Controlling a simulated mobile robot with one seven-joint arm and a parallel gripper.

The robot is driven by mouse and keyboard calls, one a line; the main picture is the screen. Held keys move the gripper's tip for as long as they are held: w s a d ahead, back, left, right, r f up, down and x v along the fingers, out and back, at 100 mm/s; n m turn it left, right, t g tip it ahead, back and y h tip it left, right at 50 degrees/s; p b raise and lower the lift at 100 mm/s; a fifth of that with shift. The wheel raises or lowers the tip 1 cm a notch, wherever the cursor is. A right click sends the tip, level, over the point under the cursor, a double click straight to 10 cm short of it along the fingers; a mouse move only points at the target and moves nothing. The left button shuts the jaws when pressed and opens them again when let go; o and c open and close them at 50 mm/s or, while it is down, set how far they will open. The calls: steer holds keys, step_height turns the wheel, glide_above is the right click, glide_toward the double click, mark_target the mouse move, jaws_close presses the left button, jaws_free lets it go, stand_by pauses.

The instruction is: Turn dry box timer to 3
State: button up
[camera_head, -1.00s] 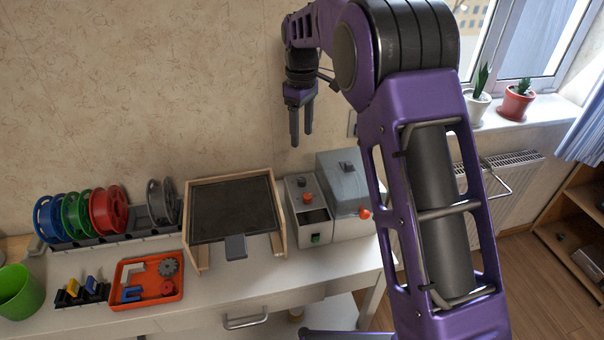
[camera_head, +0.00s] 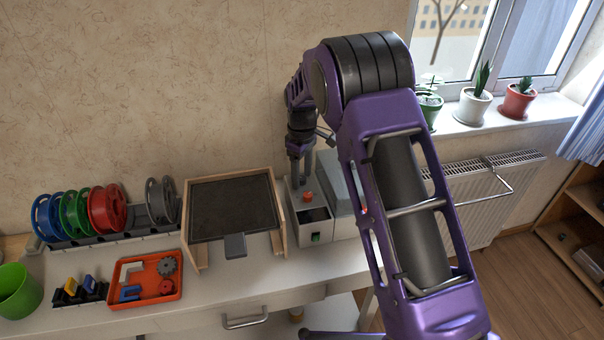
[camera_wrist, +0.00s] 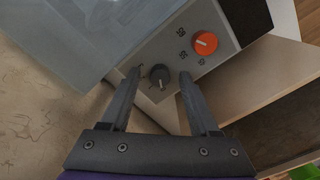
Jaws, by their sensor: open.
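A small grey box (camera_head: 315,238) with an orange-red knob (camera_head: 307,197) on top stands on the bench. In the wrist view its top panel (camera_wrist: 181,57) carries the orange knob (camera_wrist: 205,43) with small marks around it, and a dark knob (camera_wrist: 159,75). The marks are too small to read. I cannot tell which knob is the timer. My gripper (camera_head: 301,179) points down over the box's back part. In the wrist view my open gripper (camera_wrist: 160,74) has one finger on each side of the dark knob, with gaps. Whether the tips are at knob height is unclear.
A larger box with a bluish lid (camera_wrist: 95,30) adjoins the panel; my arm partly hides it in the head view. A dark plate in a wooden frame (camera_head: 235,205) stands left. Spools (camera_head: 105,208), an orange tray (camera_head: 145,278) and a green cup (camera_head: 18,290) lie further left.

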jaws_close()
steer(key=shift+m, duration=0.3)
steer(key=m, duration=0.5)
steer(key=shift+r, duration=0.1)
steer(key=m+p, duration=0.1)
steer(key=m, duration=0.5)
steer(key=shift+m, duration=0.3)
steer(key=m, duration=1.1)
steer(key=shift+m, duration=0.3)
